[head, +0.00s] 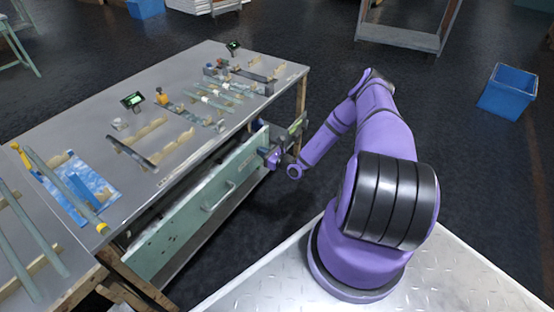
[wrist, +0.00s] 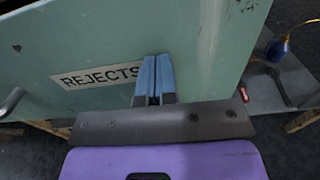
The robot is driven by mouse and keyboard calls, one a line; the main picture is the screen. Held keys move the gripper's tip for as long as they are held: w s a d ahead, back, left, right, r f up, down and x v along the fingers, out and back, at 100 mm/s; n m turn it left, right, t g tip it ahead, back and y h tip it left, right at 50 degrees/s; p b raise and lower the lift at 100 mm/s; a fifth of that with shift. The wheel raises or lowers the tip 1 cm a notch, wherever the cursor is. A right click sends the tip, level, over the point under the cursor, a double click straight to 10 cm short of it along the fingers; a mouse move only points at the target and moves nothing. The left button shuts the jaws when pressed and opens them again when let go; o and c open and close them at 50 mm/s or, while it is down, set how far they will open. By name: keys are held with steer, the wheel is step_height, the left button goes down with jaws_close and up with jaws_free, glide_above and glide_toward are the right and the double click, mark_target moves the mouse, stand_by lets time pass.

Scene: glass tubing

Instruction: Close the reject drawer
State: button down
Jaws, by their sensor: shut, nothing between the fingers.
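The reject drawer (head: 178,234) has a long pale green front under the long side of the workbench. It stands out from the bench, with a gap and part of its inside showing behind the front. A bar handle (head: 218,197) is on the front. In the wrist view the green front (wrist: 205,35) fills the upper left, with a white REJECTS label (wrist: 95,77). My gripper (head: 272,160) is at the drawer's right end. Its blue fingers (wrist: 154,72) are shut and empty, pointing at the front beside the label's right end. I cannot tell whether they touch it.
The grey workbench (head: 190,75) carries glass tubes, wooden racks and small devices. A blue mat (head: 80,205) lies at its near left. A blue bin (head: 508,90) stands on the floor at right. Dark floor (head: 270,215) is clear in front of the drawer.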

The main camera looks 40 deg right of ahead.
steer(key=x, duration=0.8)
steer(key=shift+w, duration=0.2)
steer(key=shift+w+a+r, duration=0.1)
steer(key=shift+w+a, duration=0.05)
steer(key=shift+w, duration=0.1)
steer(key=shift+w+r, duration=0.1)
steer(key=shift+r, duration=0.05)
